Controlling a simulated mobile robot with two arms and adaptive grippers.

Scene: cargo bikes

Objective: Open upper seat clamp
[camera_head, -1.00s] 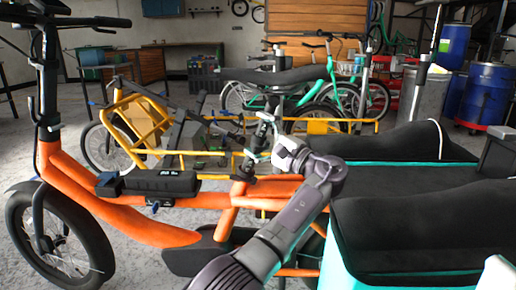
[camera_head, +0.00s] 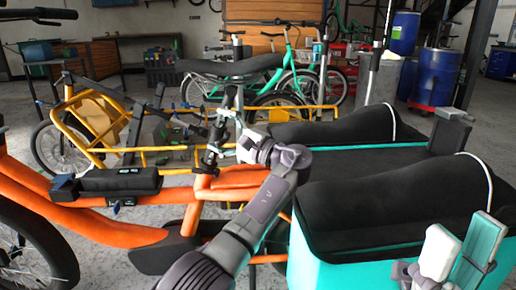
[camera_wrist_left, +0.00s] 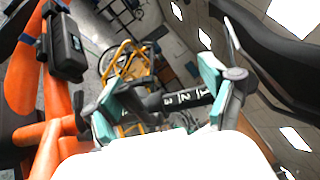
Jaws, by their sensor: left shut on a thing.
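The orange cargo bike (camera_head: 120,225) has a dark upright seat post (camera_head: 230,98) with clamp hardware on it, under a long black saddle (camera_head: 232,66). My left gripper (camera_head: 222,148) is at this hardware, beside the post. In the left wrist view, the teal-padded fingers (camera_wrist_left: 158,103) stand either side of a dark post section (camera_wrist_left: 192,99) marked 1, 2, 3. The upper seat clamp is small and largely covered by the gripper, and the exact contact is hidden. My right gripper (camera_head: 455,258), with a teal pad, is at the lower right, partly cut off.
The teal cargo box (camera_head: 345,262) with black padded seats (camera_head: 395,200) fills the right side, close to both arms. A black battery box (camera_head: 120,181) sits on the orange frame. A yellow bike (camera_head: 95,125) and blue barrels (camera_head: 435,75) stand behind.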

